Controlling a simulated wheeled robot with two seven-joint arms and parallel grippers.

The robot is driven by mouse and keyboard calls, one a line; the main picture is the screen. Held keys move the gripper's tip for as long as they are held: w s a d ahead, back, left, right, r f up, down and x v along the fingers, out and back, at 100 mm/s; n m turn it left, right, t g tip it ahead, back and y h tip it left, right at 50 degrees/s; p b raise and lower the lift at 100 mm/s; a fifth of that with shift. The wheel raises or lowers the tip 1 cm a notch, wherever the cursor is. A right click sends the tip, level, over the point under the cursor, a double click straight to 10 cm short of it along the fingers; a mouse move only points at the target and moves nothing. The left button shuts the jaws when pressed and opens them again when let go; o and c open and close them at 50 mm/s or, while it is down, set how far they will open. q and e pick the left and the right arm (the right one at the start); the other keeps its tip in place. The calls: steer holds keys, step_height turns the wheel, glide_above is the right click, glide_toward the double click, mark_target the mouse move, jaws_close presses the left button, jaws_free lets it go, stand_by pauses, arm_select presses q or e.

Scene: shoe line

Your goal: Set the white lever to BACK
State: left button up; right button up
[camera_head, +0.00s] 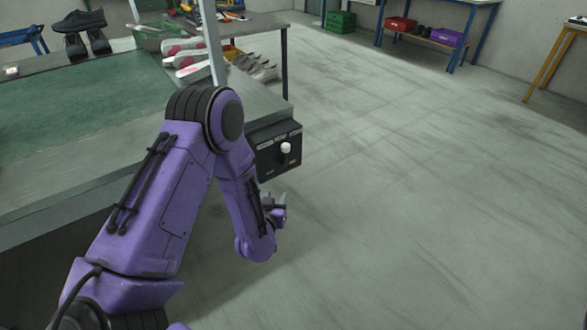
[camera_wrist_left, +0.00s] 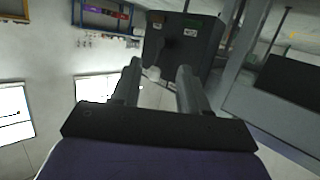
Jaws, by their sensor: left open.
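The white lever (camera_head: 286,148) has a round knob and sits on the face of a dark control box (camera_head: 267,157) at the end of the bench. The labels on the box are too small to read. My left gripper (camera_head: 276,201) is just below the box in the head view, apart from the lever. In the left wrist view the fingers (camera_wrist_left: 158,72) are open and point at the box (camera_wrist_left: 205,35). My right gripper is in neither view.
The green-topped bench (camera_head: 80,105) lies to the left, with a grey post (camera_head: 213,45) rising near its far end. Pale shoes (camera_head: 255,67) stand behind the box. The floor to the right is clear, with a blue-legged table (camera_head: 432,42) at the back.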

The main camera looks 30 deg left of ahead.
mark_target(285, 149)
arm_select(q)
steer(key=w+a+r+t, duration=0.1)
steer(key=w+a, duration=0.1)
steer(key=w, duration=0.3)
steer(key=w+a+r+t+y+b, duration=0.1)
steer(key=w+a+r, duration=0.1)
steer(key=w, duration=0.3)
steer(key=w+a+r, duration=0.2)
steer(key=w, duration=0.3)
steer(key=shift+a+r+t, duration=0.15)
steer(key=shift+a+t, duration=0.15)
steer(key=shift+t, duration=0.1)
jaws_close()
